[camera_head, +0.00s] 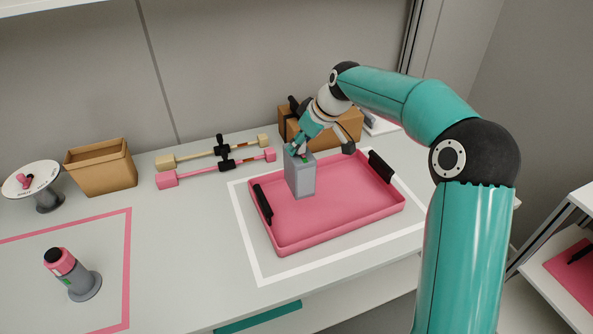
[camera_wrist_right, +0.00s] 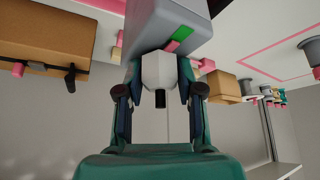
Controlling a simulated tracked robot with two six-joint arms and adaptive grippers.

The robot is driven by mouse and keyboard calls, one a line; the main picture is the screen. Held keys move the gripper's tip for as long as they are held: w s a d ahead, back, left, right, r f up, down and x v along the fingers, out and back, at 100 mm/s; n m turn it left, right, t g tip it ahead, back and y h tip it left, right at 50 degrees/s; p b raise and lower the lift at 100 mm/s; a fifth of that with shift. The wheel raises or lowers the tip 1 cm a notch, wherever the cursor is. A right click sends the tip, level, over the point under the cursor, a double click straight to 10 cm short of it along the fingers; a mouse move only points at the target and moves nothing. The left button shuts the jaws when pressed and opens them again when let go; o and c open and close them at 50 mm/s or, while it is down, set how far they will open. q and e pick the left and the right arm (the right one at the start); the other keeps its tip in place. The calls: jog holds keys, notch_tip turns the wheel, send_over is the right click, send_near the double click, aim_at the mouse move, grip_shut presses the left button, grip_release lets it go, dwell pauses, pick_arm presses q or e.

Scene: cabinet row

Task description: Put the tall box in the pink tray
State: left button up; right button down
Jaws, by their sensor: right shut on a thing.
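The tall box (camera_head: 301,180) is grey and stands upright within the left part of the pink tray (camera_head: 345,218). I cannot tell whether its base touches the tray floor. My right gripper (camera_head: 298,152) comes down from above and is shut on the top of the box. In the right wrist view the box (camera_wrist_right: 168,18) shows a green patch, and my gripper (camera_wrist_right: 160,65) is against its end. The tray has black handles on its left and right sides. My left gripper is not in view.
A white outline surrounds the tray. Behind lie a cream bar (camera_head: 190,158) and a pink bar (camera_head: 225,169) with black clamps. A brown open box (camera_head: 102,172) and a round stand (camera_head: 46,199) are at left. A brown crate (camera_head: 350,127) is behind my gripper.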

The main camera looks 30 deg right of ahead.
notch_tip(320, 180, down, 8)
jog(key=shift+r, duration=0.1)
dwell(0.4)
jog(key=c, duration=0.7)
grip_release()
jog(key=v, duration=1.2)
jog(key=shift+b, duration=0.3)
jog(key=shift+r, duration=0.1)
